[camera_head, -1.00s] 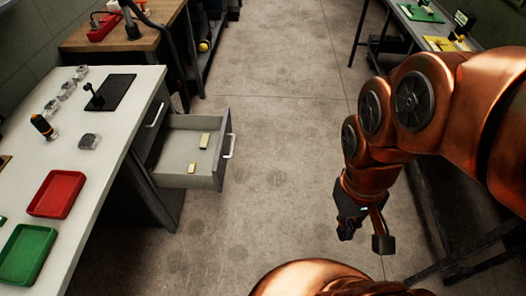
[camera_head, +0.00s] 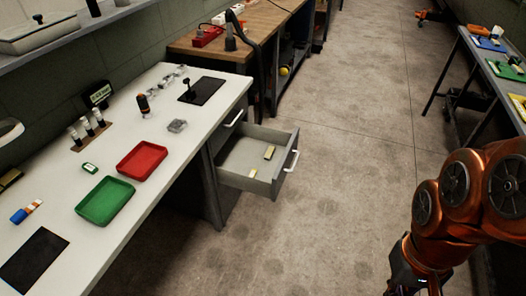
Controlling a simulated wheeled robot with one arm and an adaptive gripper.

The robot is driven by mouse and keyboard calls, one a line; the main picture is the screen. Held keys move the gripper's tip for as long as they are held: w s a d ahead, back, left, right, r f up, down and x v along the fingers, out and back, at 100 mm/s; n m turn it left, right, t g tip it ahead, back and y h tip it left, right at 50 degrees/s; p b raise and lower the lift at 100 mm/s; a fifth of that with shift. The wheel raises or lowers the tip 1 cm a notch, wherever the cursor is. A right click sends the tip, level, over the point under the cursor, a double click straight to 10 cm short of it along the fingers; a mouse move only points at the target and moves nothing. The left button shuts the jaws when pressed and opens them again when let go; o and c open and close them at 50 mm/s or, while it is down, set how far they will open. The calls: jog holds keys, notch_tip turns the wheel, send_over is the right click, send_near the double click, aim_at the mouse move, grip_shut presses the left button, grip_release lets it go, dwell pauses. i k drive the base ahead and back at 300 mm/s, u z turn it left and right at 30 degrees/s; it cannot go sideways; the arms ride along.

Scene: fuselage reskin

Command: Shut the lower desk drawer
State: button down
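The lower desk drawer (camera_head: 262,182) stands pulled out from the white desk (camera_head: 172,204), to the desk's right side. It is a grey drawer with a pale handle (camera_head: 291,161) on its front, and two small tan blocks (camera_head: 269,152) lie inside. A second pale handle (camera_head: 234,118) shows above it at the desk's edge, on a front that looks shut. My copper-coloured arm is at the lower right, apart from the drawer. My gripper is at the bottom edge there, mostly cut off, and its fingers do not show.
The desk top carries a red tray (camera_head: 142,160), a green tray (camera_head: 105,202) and small items. A wooden bench (camera_head: 262,32) stands beyond the drawer. Another table (camera_head: 490,62) runs along the right. The floor (camera_head: 345,140) between is clear.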

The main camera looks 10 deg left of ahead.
aim_at(245, 150)
jog(key=u, duration=0.85)
jog(key=i, duration=1.15)
jog(key=u, duration=0.15)
